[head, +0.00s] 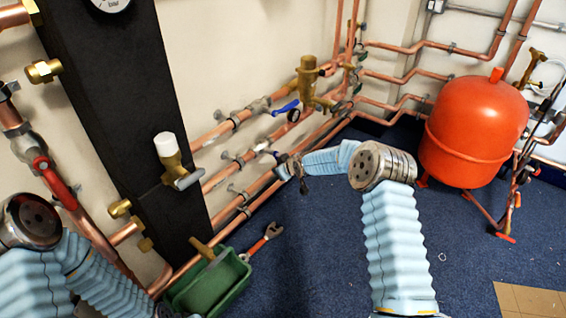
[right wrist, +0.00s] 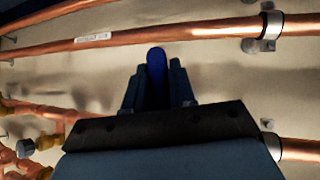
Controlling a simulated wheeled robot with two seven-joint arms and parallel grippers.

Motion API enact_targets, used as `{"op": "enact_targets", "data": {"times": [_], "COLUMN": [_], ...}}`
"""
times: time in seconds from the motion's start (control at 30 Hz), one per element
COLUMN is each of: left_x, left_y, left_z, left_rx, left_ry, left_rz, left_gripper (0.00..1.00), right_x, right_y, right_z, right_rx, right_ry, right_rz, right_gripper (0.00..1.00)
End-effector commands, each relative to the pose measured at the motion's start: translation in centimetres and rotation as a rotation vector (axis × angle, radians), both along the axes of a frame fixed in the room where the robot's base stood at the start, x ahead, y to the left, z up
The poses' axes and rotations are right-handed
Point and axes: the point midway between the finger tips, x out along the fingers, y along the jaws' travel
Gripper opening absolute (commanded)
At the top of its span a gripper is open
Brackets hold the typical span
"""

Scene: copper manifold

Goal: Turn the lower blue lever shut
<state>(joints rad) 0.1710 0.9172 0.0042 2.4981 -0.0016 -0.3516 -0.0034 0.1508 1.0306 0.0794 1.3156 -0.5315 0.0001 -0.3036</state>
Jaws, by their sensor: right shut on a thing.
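The upper blue lever (head: 285,107) sticks out to the left of the brass valve on the wall pipes in the head view. My right gripper (head: 281,164) reaches the lower copper pipes beneath it, and it largely hides the lower blue lever in the head view. In the right wrist view the lower blue lever (right wrist: 156,68) stands upright between the two dark fingers of my right gripper (right wrist: 157,84), which are shut on it. The lever's base and valve body are hidden there. Only parts of my left arm show at the lower left of the head view; its gripper is out of view.
Copper pipes (head: 232,126) run along the wall on brackets. A dark column with a white-capped valve (head: 166,143) stands at left. A green toolbox (head: 212,286) and a red wrench (head: 262,241) lie below it. A red tank (head: 474,130) stands at right. The blue floor between is mostly clear.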

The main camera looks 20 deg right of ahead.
Motion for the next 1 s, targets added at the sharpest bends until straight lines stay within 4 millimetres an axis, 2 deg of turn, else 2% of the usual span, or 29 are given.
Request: {"op": "enact_targets", "data": {"times": [0.4, 1.0], "left_x": [0.0, 0.0], "left_y": [0.0, 0.0], "left_z": [0.1, 0.1], "left_rx": [0.001, 0.000], "left_ry": [-0.001, 0.000], "left_rz": [0.000, 0.000], "left_gripper": [0.43, 0.43], "right_x": [-1.0, -1.4], "right_y": [0.9, 1.5], "right_z": [-0.4, -0.6], "right_rx": [0.165, 0.195], "right_ry": [0.133, 0.164], "right_rz": [-0.004, 0.000], "right_gripper": [0.00, 0.00]}}
